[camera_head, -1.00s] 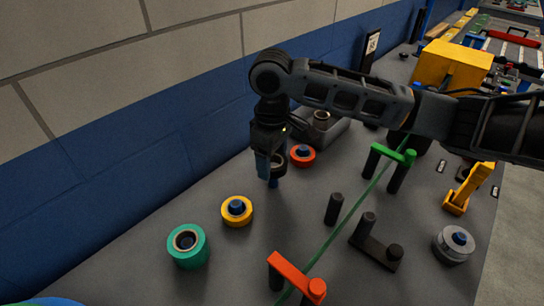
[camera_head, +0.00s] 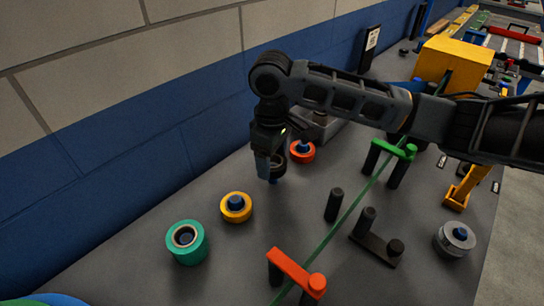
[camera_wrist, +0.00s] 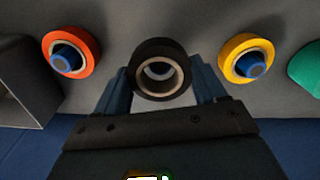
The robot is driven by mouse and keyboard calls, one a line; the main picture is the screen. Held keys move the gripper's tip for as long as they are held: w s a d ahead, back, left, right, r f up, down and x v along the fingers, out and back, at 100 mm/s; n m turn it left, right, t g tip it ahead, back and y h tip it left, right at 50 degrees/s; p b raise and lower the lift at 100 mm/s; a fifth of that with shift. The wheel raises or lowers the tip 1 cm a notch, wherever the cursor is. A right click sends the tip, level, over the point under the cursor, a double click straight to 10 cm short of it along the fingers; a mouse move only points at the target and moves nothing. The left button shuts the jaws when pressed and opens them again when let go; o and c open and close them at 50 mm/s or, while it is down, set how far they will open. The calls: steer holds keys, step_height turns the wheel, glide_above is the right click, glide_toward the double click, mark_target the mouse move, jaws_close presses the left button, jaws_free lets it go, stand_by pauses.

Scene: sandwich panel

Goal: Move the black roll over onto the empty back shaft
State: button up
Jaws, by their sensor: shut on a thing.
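My gripper (camera_head: 270,168) is shut on the black roll (camera_head: 278,170), between the yellow roll and the orange roll in the head view. In the wrist view, my gripper (camera_wrist: 162,88) has one blue finger on each side of the black roll (camera_wrist: 160,46). The roll's pale core faces the wrist camera, and no blue shaft top shows in its hole. I cannot tell how high the roll is above the panel. An empty blue back shaft is not clearly visible.
The yellow roll (camera_head: 236,207) and orange roll (camera_head: 302,152) sit on blue shafts. A green roll (camera_head: 186,243), black posts (camera_head: 333,204), a red crank (camera_head: 295,272), a green crank (camera_head: 393,150) and a grey roll (camera_head: 455,239) stand around. A blue wall (camera_head: 100,195) runs along the left.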

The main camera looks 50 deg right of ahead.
steer(key=shift+f, duration=0.3)
steer(key=shift+f+b, duration=0.8)
steer(key=shift+f, duration=0.8)
steer(key=o, duration=1.1)
steer(key=shift+o, duration=0.2)
step_height(320, 180, up, 9)
steer(key=p, duration=0.8)
steer(key=shift+f, duration=0.15)
